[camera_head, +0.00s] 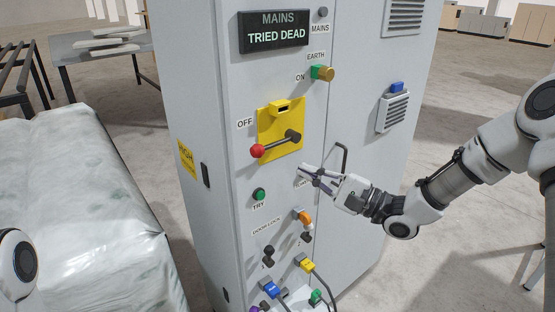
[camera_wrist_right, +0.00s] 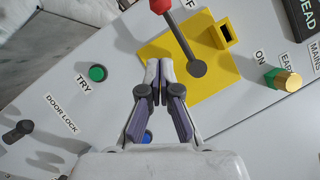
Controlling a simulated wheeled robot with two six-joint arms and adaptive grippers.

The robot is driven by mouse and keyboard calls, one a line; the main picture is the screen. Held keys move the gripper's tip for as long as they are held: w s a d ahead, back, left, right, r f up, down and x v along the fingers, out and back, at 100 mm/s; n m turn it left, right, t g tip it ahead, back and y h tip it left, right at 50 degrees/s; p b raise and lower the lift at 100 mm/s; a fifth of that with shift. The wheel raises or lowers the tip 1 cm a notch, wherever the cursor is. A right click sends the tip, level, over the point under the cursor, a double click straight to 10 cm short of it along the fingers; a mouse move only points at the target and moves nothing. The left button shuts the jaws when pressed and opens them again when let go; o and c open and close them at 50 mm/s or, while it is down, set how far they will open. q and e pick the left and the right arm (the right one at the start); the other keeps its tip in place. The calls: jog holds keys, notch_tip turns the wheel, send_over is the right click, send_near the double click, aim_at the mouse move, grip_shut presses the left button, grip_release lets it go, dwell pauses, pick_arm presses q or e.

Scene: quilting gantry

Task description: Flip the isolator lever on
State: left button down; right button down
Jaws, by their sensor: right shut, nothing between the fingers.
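The isolator lever (camera_head: 275,144) is a dark arm with a red knob on a yellow plate (camera_head: 268,120) on the grey cabinet's front. It points left, toward the OFF label (camera_head: 245,123), with the red knob (camera_head: 257,151) at its left end. The lever also shows in the right wrist view (camera_wrist_right: 182,38). My right gripper (camera_head: 302,171) is shut and empty, just below and right of the lever's pivot, apart from the lever in the head view. In the wrist view its fingertips (camera_wrist_right: 159,62) lie over the yellow plate's edge. My left gripper is not in view.
The cabinet display (camera_head: 274,33) reads "MAINS TRIED DEAD". A green TRY button (camera_head: 259,194), a brass EARTH knob (camera_head: 323,73) and a door handle (camera_head: 341,158) are near. Coloured plugs and cables (camera_head: 272,289) sit below. A wrapped bale (camera_head: 80,210) stands left.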

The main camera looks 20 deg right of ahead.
aim_at(275, 144)
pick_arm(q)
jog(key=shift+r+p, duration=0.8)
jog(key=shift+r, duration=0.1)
pick_arm(e)
jog(key=w+a+r, duration=0.2)
jog(key=a, duration=0.4)
jog(key=shift+w+r, duration=0.35)
jog(key=shift+r, duration=0.05)
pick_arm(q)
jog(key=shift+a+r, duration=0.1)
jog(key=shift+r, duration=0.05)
pick_arm(e)
jog(key=shift+r, duration=0.1)
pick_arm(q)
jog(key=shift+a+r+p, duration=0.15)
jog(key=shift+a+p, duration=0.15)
pick_arm(e)
jog(key=shift+a+r+m, duration=0.15)
jog(key=shift+m, duration=0.25)
